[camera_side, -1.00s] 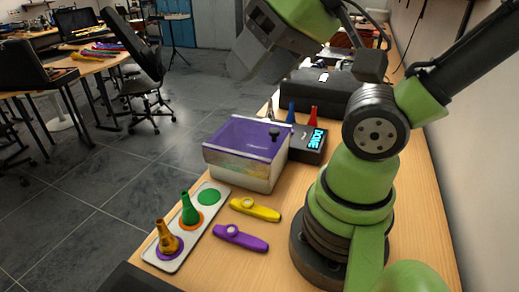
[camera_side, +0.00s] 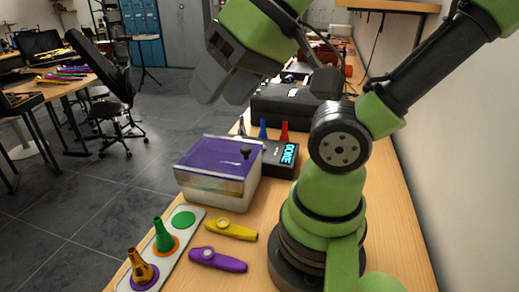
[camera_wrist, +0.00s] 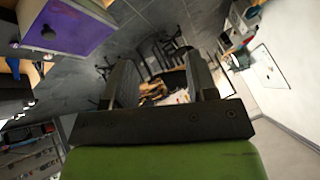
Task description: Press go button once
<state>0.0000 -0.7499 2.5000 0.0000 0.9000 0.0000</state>
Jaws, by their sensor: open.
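A black device (camera_side: 281,171) with a lit cyan display (camera_side: 288,154) reading "DONE" stands on the bench behind the clear box. I cannot make out a go button on it; part of the device is hidden by the box. My gripper (camera_side: 217,88) is raised high above the bench, up and to the left of the device in the side view, touching nothing. In the wrist view, my gripper (camera_wrist: 160,65) shows two dark fingers spread apart with nothing between them.
A clear box with a purple lid (camera_side: 220,152) and black knob stands beside the device; the lid shows in the wrist view (camera_wrist: 68,25). Blue (camera_side: 263,129) and red (camera_side: 285,132) cones stand behind. A cone tray (camera_side: 146,268), yellow kazoo (camera_side: 231,229) and purple kazoo (camera_side: 218,260) lie in front.

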